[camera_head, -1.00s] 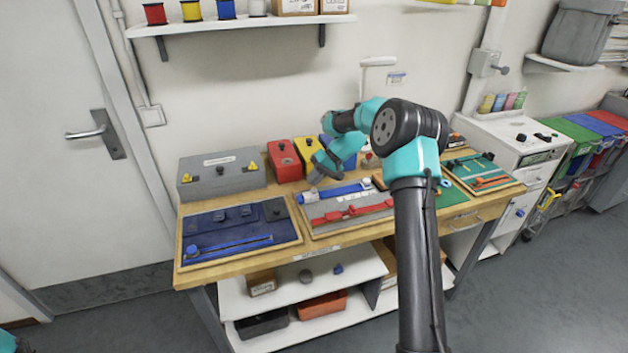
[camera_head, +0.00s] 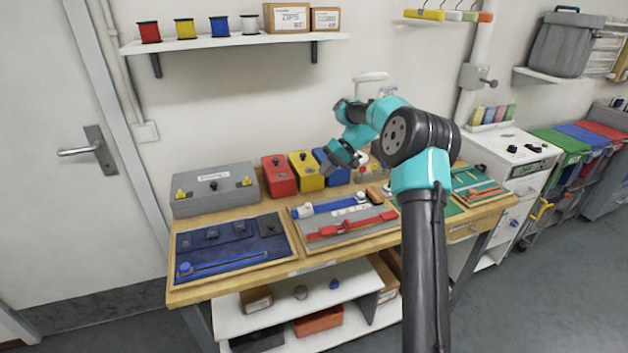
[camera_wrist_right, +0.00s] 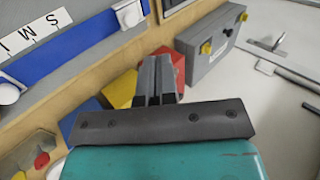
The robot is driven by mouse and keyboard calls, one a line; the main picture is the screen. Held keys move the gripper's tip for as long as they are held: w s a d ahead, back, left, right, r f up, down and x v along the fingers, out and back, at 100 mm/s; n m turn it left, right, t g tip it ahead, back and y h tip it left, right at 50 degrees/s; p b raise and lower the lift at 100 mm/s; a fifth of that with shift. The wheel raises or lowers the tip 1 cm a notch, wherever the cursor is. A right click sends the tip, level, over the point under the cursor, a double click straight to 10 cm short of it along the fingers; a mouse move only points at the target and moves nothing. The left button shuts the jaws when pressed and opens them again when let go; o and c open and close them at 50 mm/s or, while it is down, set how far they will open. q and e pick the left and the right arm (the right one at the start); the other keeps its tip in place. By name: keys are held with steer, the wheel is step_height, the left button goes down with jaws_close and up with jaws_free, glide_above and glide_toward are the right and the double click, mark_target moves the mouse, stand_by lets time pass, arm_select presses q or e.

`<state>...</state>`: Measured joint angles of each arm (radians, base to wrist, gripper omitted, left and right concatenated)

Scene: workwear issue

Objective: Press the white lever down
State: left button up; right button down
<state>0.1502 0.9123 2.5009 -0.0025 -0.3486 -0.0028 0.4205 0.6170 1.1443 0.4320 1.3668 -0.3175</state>
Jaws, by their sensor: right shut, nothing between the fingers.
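A white bar on a short stem (camera_head: 370,77), which looks like the white lever, stands against the wall behind the workbench. The arm hides what lies below it. My right gripper (camera_head: 334,163) hangs over the back of the bench, in front of the blue box, below and left of the white bar and apart from it. In the right wrist view its fingers (camera_wrist_right: 158,75) are together with nothing between them. The white bar does not show in that view. My left gripper is not in view.
The workbench (camera_head: 190,292) carries red (camera_head: 279,178), yellow (camera_head: 305,172) and blue (camera_head: 331,174) boxes, a grey box (camera_head: 215,196) and slider boards (camera_head: 343,219). A shelf (camera_head: 235,44) with spools and cartons hangs above. The wall between shelf and boxes is clear.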

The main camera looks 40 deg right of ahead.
steer(key=shift+s+d+r, duration=0.15)
steer(key=shift+d+r, duration=0.2)
steer(key=shift+d, duration=0.15)
steer(key=shift+s+d+r, duration=0.15)
steer(key=shift+d+r, duration=0.15)
steer(key=shift+d, duration=0.2)
steer(key=s+a+f+m+g+y, duration=0.1)
steer(key=s+a+f+m, duration=0.2)
steer(key=s+a+f, duration=0.6)
steer(key=s+a+f+m+g, duration=0.1)
steer(key=s+a+f+m, duration=0.45)
steer(key=s, duration=0.65)
steer(key=s+a+f+n+h, duration=0.2)
steer(key=s+a+f+n, duration=0.1)
steer(key=a+f, duration=0.5)
steer(key=s+a+f+n+h, duration=0.3)
steer(key=a+f+n, duration=0.3)
steer(key=f, duration=0.8)
steer(key=shift+s+a, duration=0.5)
steer(key=shift+a, duration=0.45)
